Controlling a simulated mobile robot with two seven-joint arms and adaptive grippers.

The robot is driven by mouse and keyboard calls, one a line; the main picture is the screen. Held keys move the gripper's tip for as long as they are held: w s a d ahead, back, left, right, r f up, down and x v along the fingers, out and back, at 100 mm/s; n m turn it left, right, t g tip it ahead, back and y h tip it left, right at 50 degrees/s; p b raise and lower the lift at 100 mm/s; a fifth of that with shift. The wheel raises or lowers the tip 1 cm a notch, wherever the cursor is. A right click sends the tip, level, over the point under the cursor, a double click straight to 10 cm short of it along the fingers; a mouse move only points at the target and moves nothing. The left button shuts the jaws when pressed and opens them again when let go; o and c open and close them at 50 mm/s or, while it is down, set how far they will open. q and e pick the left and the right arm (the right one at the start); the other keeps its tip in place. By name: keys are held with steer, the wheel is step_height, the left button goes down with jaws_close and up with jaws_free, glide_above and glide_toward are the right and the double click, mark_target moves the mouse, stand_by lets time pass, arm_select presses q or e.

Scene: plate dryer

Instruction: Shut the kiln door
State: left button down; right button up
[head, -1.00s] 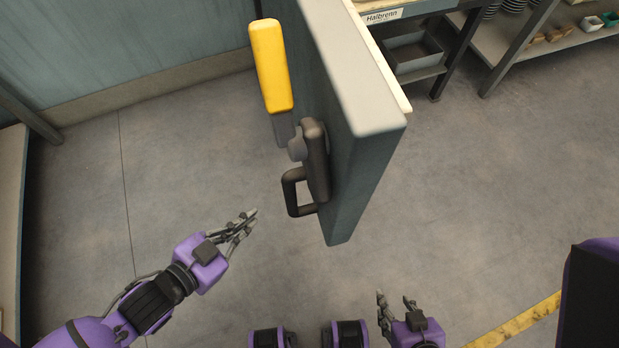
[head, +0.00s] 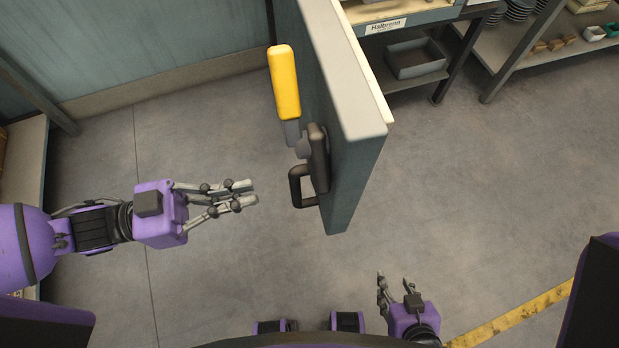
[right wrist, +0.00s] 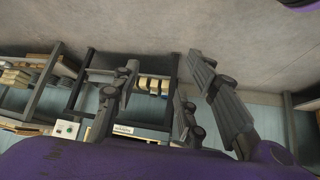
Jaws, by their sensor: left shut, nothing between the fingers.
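The kiln door (head: 352,165) is a thick grey-teal slab standing open, seen nearly edge-on from above in the head view. On its left face are a long yellow lever (head: 284,85) and a black loop handle (head: 298,188). My left gripper (head: 250,193) is shut and empty, pointing right, to the left of the loop handle with a gap between them. My right gripper (head: 394,278) is open and empty, below and right of the door's near edge. Its spread fingers also show in the right wrist view (right wrist: 160,85). The kiln opening is not clearly visible.
A bench labelled Halbrenn (head: 400,17) with a grey bin (head: 415,60) stands behind the door. A shelf (head: 545,50) with stacked plates and small dishes is at upper right. A pale bench (head: 25,170) lies at far left. The floor around the door is clear.

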mark_target(329, 181)
arm_select(q)
steer(key=p+x, duration=0.1)
steer(key=x, duration=0.9)
steer(key=shift+r, duration=0.15)
steer(key=shift+d, duration=0.55)
steer(key=shift+w+d, duration=0.1)
